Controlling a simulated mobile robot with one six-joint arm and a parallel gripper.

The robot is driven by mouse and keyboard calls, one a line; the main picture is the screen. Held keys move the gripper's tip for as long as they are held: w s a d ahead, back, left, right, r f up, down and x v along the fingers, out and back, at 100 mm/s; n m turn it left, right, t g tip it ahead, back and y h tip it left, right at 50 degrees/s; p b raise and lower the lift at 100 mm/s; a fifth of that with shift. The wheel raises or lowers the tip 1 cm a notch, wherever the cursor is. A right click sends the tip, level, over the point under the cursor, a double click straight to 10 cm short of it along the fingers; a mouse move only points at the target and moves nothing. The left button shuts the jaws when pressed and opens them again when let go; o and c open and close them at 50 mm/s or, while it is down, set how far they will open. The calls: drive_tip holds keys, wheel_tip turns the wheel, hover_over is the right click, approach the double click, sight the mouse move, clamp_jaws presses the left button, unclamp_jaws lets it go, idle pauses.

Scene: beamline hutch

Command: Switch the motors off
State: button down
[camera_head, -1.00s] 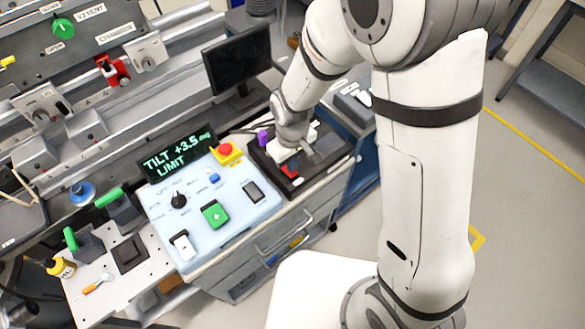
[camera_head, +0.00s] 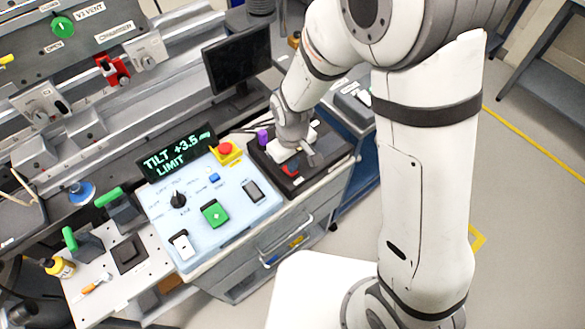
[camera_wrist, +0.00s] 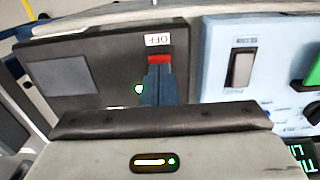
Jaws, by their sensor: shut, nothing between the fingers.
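A dark switch box stands on the bench, right of the light blue control panel (camera_head: 225,240). In the wrist view the box (camera_wrist: 95,62) bears a red switch part (camera_wrist: 158,59) below a white OFF label (camera_wrist: 157,39). A small green lamp (camera_wrist: 138,89) glows beside it. My gripper (camera_wrist: 159,75) is shut and empty, its blue-grey fingertips right at the red part. I cannot tell whether they touch. In the head view my gripper (camera_head: 292,162) hangs over the box, and only a little of the red part (camera_head: 287,170) shows.
The panel bears a red emergency button (camera_head: 226,150), a green switch (camera_head: 215,213) and a white rocker (camera_head: 181,245). Its display (camera_head: 178,152) reads TILT +3.5, LIMIT. A monitor (camera_head: 238,62) stands behind.

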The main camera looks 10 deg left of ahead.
drive_tip(key=shift+f+b, duration=0.65)
drive_tip(key=shift+f, duration=0.15)
drive_tip(key=shift+r, duration=0.2)
drive_tip(key=shift+r+p, duration=2.45)
drive_tip(key=shift+r, duration=1)
drive_tip(key=shift+f, duration=0.1)
